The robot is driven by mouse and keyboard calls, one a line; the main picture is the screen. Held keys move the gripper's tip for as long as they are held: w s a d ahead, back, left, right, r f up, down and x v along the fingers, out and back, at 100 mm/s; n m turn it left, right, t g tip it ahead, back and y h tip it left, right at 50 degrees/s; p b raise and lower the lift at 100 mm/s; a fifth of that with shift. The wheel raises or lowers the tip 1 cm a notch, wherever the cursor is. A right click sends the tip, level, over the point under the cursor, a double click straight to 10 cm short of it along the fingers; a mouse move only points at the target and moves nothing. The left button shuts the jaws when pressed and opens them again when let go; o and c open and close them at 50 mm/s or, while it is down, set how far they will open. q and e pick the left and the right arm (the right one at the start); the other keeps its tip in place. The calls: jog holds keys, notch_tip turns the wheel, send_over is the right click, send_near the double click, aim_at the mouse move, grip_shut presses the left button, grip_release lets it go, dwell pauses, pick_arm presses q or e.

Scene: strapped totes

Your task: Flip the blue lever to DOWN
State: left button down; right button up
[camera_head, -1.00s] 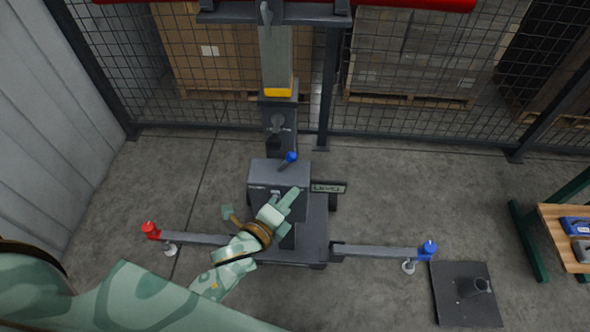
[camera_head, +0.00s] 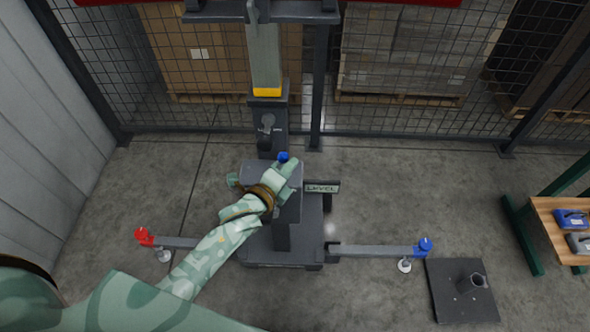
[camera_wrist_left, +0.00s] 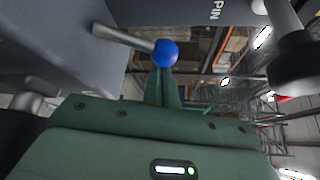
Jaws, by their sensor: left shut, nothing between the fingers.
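The blue lever is a grey rod with a round blue knob (camera_head: 283,156) on the grey box (camera_head: 257,170) of the stand. In the head view the knob shows just beyond my left gripper (camera_head: 291,166), whose hand covers much of the box front and the rod. In the left wrist view the rod runs from the box at upper left to the blue knob (camera_wrist_left: 166,52). The shut green fingers (camera_wrist_left: 164,88) appear right by the knob; I cannot tell whether they touch it. My right gripper is not in view.
A "LEVEL" sign (camera_head: 322,187) sits right of the box. A mesh fence (camera_head: 415,120) stands behind. A black plate (camera_head: 447,300) lies at right, near a wooden bench (camera_head: 548,222).

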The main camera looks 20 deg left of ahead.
aim_at(282, 158)
pick_arm(q)
jog(key=shift+s+a+r+n+t+h, duration=0.15)
jog(key=shift+a+r+n+t+h, duration=0.15)
jog(key=shift+a+n, duration=0.25)
dwell(0.5)
jog(key=shift+a+r+n+b, duration=0.15)
jog(key=shift+n+b, duration=0.15)
jog(key=shift+n, duration=0.15)
jog(key=shift+s+a+r+n+t+b, duration=0.2)
jog(key=shift+a+n+t+b, duration=0.3)
jog(key=shift+a+n+t, duration=0.4)
jog(key=a+n+t+b, duration=0.1)
jog(key=n, duration=0.2)
jog(key=shift+s+a+n+t+b, duration=0.35)
jog(key=shift+a+n+t+b, duration=0.05)
jog(key=shift+s+a+n+t+y+b, duration=0.2)
jog(key=shift+a+n+t+y+b, duration=0.35)
jog(key=shift+n, duration=0.6)
jog(key=shift+s+a+n+t+y+b, duration=0.15)
jog(key=shift+a+n+t+y+b, duration=0.15)
jog(key=shift+a+n, duration=0.6)
jog(key=shift+d+n, duration=0.2)
jog(key=shift+n, duration=0.15)
jog(key=shift+r, duration=0.1)
